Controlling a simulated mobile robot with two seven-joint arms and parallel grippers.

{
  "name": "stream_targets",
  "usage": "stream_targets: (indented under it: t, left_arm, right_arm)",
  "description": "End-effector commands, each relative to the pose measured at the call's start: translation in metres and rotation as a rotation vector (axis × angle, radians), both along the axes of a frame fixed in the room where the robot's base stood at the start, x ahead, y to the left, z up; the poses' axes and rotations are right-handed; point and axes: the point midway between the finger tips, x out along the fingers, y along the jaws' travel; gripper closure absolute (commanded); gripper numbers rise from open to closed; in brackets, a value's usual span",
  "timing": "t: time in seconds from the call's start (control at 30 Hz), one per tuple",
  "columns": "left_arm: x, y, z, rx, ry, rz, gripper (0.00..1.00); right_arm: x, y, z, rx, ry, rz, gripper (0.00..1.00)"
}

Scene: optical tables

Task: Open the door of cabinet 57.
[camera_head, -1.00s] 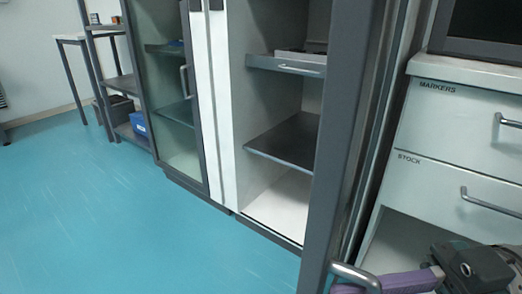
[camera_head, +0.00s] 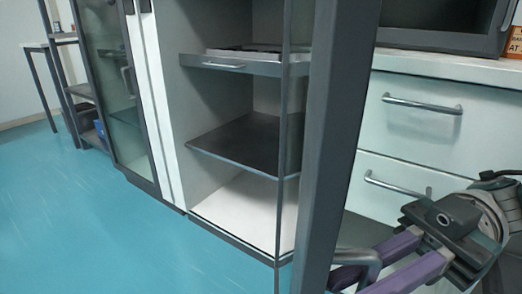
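The cabinet (camera_head: 186,120) has a white interior with shelves. Its dark-framed door (camera_head: 341,130) stands swung out toward me, seen nearly edge-on, and the front is open to view. No cabinet number is readable. The door's metal bar handle (camera_head: 372,258) is low at the right side of the frame. My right gripper (camera_head: 372,276) has two purple fingers spread apart with a gap between them, at the handle. The fingertips are partly hidden, so I cannot tell whether they touch it. My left gripper is not in view.
A second glass-doored cabinet (camera_head: 107,95) stands to the left, with a grey shelf rack beyond it. A white drawer unit (camera_head: 400,150) with bar handles is at the right, behind my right gripper. The blue floor (camera_head: 90,230) is clear at the left.

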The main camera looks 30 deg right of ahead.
Motion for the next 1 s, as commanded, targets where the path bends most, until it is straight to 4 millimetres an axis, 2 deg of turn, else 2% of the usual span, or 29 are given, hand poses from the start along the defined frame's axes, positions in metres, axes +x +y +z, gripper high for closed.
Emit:
stream_targets:
  t: [0.23, 0.27, 0.37, 0.67, 0.77, 1.0]
  left_arm:
    - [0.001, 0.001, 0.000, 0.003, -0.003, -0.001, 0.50]
    - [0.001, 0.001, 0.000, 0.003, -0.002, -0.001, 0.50]
    - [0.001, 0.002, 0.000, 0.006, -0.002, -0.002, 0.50]
    - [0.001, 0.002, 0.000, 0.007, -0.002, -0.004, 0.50]
    - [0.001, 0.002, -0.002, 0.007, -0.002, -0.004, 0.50]
    - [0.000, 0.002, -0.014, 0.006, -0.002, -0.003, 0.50]
  right_arm:
    - [0.000, 0.000, 0.001, 0.003, 0.000, 0.000, 1.00]
    - [0.000, 0.000, 0.001, 0.003, 0.000, 0.000, 0.83]
    - [0.000, 0.000, 0.001, 0.003, 0.000, -0.001, 0.73]
    - [0.000, -0.004, 0.000, 0.001, 0.000, -0.002, 0.73]
    - [-0.001, -0.016, -0.001, -0.002, 0.000, -0.003, 0.73]
    - [-0.007, -0.064, -0.004, -0.003, -0.001, -0.005, 0.73]
